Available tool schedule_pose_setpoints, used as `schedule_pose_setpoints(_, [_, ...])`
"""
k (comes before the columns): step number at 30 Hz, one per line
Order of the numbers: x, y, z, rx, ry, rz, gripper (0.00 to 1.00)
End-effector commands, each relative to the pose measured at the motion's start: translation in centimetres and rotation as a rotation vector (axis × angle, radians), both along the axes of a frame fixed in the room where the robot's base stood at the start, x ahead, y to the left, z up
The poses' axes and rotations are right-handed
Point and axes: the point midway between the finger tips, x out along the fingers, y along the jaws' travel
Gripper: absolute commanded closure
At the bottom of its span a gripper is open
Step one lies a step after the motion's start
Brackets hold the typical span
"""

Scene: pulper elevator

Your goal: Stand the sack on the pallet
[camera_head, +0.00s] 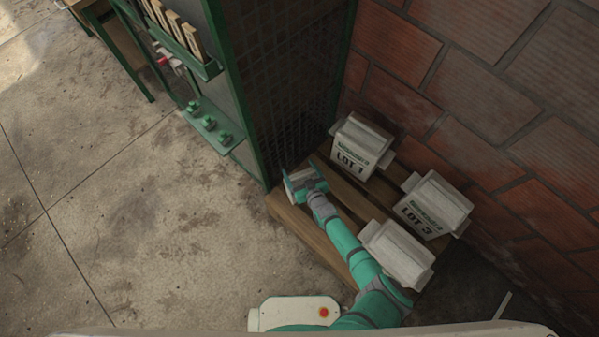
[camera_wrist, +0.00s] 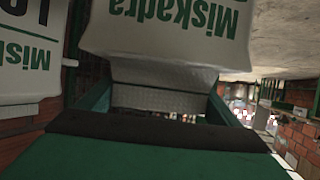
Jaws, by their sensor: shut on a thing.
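My gripper (camera_head: 304,184) is over the near left part of the wooden pallet (camera_head: 297,222), beside the green mesh cage. It is shut on the crimped top strip of a pale sack (camera_head: 291,188), mostly hidden under it in the head view. In the wrist view the held sack (camera_wrist: 165,30) fills the top middle, its green "Miskadra" print upside down. I cannot tell whether its base touches the pallet. Sacks marked LOT 1 (camera_head: 359,146) and LOT 3 (camera_head: 431,206) stand on the pallet, with another pale sack (camera_head: 398,252) near my arm.
The green mesh cage (camera_head: 285,80) rises close to the pallet's left side. A brick wall (camera_head: 480,90) runs behind the sacks. A green ledge with several knobs (camera_head: 208,124) is on the cage's left side. The concrete floor (camera_head: 130,220) at left is clear.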

Motion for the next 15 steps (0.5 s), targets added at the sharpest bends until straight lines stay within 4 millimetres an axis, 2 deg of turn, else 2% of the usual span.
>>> schedule_pose_setpoints(11, [0.8, 0.3, -0.8, 0.000, -0.002, 0.005, 0.77])
schedule_pose_setpoints(15, [0.9, 0.4, -2.2, 0.000, -0.001, 0.006, 0.77])
